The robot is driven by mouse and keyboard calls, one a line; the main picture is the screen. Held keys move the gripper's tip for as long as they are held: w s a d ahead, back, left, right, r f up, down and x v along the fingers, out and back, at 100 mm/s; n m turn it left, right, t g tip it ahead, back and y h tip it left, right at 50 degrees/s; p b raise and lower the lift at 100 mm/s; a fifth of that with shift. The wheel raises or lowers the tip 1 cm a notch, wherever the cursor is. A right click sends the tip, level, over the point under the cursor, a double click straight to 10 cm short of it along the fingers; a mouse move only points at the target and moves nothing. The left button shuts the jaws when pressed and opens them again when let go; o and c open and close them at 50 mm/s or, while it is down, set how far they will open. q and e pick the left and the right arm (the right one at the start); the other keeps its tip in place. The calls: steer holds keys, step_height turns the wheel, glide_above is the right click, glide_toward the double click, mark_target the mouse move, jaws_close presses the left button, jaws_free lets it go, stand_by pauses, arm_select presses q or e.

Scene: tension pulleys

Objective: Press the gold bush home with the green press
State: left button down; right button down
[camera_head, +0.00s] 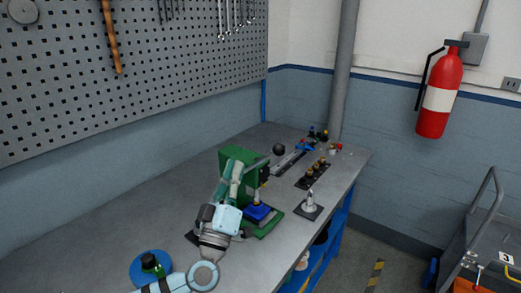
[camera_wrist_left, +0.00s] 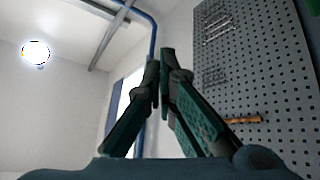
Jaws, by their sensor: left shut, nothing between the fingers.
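The green press (camera_head: 246,167) stands on the bench, with a black ball knob (camera_head: 278,149) at its right side. A blue block (camera_head: 259,212) sits on the press's green base, with a small greyish part on top. I cannot make out a gold bush there. Several gold-brown pieces (camera_head: 316,168) stand on a black rack farther back; they are too small to tell apart. My left gripper (camera_head: 231,163) is in front of the press, pointing up and hiding part of it. In the left wrist view its teal fingers (camera_wrist_left: 164,78) are shut and empty. My right gripper is out of view.
A dark plate with a silver part (camera_head: 310,203) lies right of the press. A long rail (camera_head: 289,161) and small coloured parts lie behind. A blue disc (camera_head: 138,268) is near my left arm. The pegboard (camera_head: 140,75) hangs at left. The bench's left stretch is clear.

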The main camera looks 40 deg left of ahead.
arm_select(q)
steer(key=f+g, duration=0.1)
steer(key=g, duration=0.1)
step_height(320, 180, up, 3)
glide_above(257, 164)
steer(key=s+d, duration=0.1)
steer(key=s, duration=0.3)
steer(key=shift+n+h, duration=0.3)
steer(key=shift+h, duration=0.1)
steer(key=w+d+f, duration=0.1)
steer(key=d+f+b, duration=0.1)
steer(key=shift+w+d+f, duration=0.3)
steer(key=shift+w+f, duration=0.1)
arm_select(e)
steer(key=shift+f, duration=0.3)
